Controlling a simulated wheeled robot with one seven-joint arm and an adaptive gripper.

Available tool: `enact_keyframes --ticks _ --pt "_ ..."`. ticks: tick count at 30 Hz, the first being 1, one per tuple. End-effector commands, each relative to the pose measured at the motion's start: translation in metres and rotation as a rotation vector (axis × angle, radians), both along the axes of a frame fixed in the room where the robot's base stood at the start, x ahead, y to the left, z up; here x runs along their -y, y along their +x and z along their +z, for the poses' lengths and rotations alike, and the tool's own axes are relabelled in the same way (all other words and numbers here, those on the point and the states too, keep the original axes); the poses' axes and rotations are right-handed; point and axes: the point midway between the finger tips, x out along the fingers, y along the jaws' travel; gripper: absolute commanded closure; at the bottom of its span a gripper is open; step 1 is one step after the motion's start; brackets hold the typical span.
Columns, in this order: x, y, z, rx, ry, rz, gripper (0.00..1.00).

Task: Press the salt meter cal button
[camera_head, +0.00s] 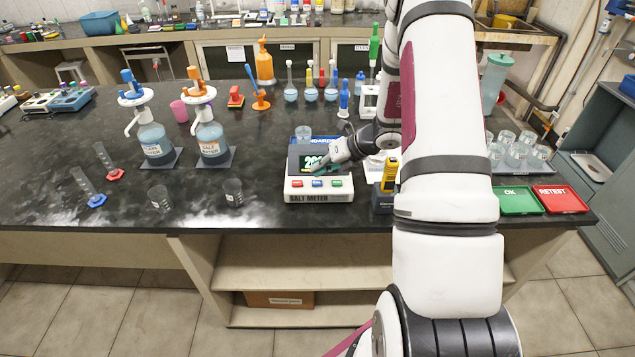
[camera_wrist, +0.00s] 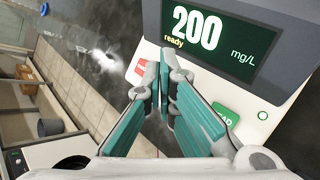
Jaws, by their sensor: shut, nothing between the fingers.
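The salt meter (camera_head: 319,196) stands near the front edge of the bench, with a dark screen and a row of red (camera_head: 297,184), blue (camera_head: 317,183) and green (camera_head: 337,182) buttons. In the wrist view its screen (camera_wrist: 222,38) reads 200 mg/L, with "ready". My gripper (camera_head: 318,168) is shut and empty, reaching in from the right over the meter's front. In the wrist view my fingertips (camera_wrist: 166,72) lie between the red button (camera_wrist: 141,66) and the green button (camera_wrist: 225,114), hiding the middle button. I cannot tell whether they touch it.
Small beakers (camera_head: 233,193) and dispenser bottles (camera_head: 212,143) stand left of the meter. A yellow handheld device (camera_head: 390,174) stands close on its right, under my arm. Green OK (camera_head: 517,200) and red RETEST (camera_head: 560,199) trays lie further right.

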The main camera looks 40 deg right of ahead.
Motion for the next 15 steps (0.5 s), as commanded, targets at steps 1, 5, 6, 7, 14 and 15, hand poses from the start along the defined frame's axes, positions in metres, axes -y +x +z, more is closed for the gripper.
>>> enact_keyframes --ticks 1,5,6,7,14,15 --pt "0.0 -0.001 0.007 0.002 -0.001 0.001 1.0" --pt "0.0 -0.001 0.02 0.003 -0.002 0.001 1.0" --pt "0.0 -0.001 0.023 0.003 -0.002 0.001 1.0" --pt "0.0 -0.001 0.026 0.003 -0.002 0.001 1.0" --pt "0.0 -0.001 0.042 0.002 -0.001 0.001 1.0" --pt "0.0 0.0 0.043 0.002 -0.001 0.001 1.0"
